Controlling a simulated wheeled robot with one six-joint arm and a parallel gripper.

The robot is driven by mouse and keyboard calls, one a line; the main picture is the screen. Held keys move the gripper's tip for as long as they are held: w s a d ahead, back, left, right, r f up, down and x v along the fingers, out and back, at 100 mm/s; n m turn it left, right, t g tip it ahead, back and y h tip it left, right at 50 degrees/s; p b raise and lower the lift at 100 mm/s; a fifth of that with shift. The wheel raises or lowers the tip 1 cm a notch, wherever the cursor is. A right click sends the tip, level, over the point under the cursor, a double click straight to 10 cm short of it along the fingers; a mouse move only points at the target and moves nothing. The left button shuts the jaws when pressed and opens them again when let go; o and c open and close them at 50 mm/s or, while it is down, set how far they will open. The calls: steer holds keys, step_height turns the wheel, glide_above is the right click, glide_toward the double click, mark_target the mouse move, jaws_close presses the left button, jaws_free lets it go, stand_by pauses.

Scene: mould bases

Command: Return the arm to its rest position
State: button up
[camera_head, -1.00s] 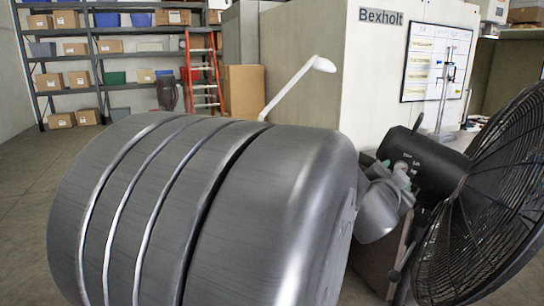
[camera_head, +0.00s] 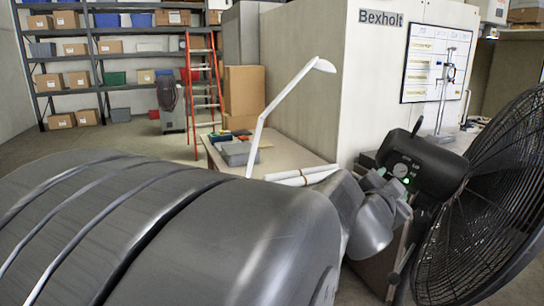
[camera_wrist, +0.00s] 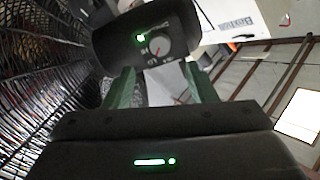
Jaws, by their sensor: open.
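My gripper (camera_wrist: 161,78) is open in the wrist view. Its two green fingers stand apart with nothing held between them. Beyond the fingers is the black fan housing (camera_wrist: 147,40), with a dial and a green light. In the head view the same fan housing (camera_head: 424,164) is at the right, close to the end of my arm. My gripper is small and partly hidden there by my wrist. A large grey link of my own arm fills the lower left and hides much of the floor and table.
The fan's black wire cage (camera_head: 490,190) fills the right side, close to my wrist. An orange ladder (camera_head: 203,85) and shelves (camera_head: 95,60) stand farther back.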

mark_target(399, 172)
steer(key=b+x, duration=0.1)
steer(key=x, duration=0.7)
steer(key=shift+w+d, duration=0.1)
steer(key=shift+w+n, duration=0.15)
steer(key=shift+n, duration=0.25)
steer(key=n+p, duration=0.1)
steer(key=n, duration=0.2)
steer(key=shift+r+p, duration=0.15)
steer(key=shift+p, duration=0.15)
steer(key=shift+n+p, duration=0.45)
steer(key=shift+n, duration=0.75)
steer(key=shift+n+h+p, duration=0.3)
steer(key=shift+n+p, duration=0.15)
steer(key=shift+n, duration=0.55)
steer(key=shift+s+n, duration=0.25)
steer(key=shift+n, duration=0.05)
steer(key=shift+v, duration=1.1)
steer(key=shift+f, duration=0.2)
